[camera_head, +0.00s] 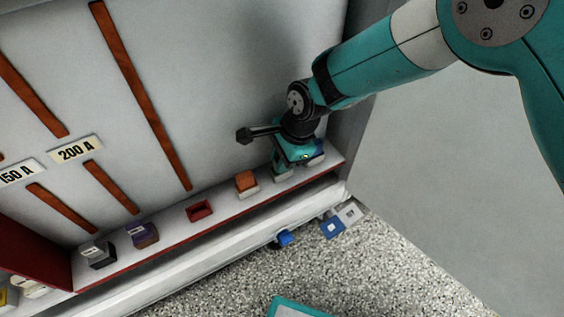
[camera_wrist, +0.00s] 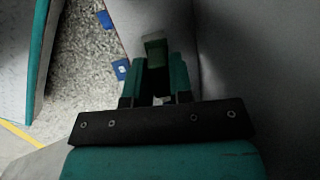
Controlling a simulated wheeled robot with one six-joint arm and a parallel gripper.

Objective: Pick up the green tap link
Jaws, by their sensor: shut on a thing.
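In the head view my gripper (camera_head: 292,158) is low over the right end of the shelf, close to the back panel. The link is mostly hidden there behind the gripper and wrist. I cannot tell whether it touches the shelf.
The red-edged shelf (camera_head: 222,212) also holds an orange block (camera_head: 245,181), a red holder (camera_head: 200,210), a purple block (camera_head: 144,235) and a grey block (camera_head: 98,254). A side wall (camera_head: 350,110) is close on the right. Blue items (camera_head: 284,238) lie below on the speckled floor.

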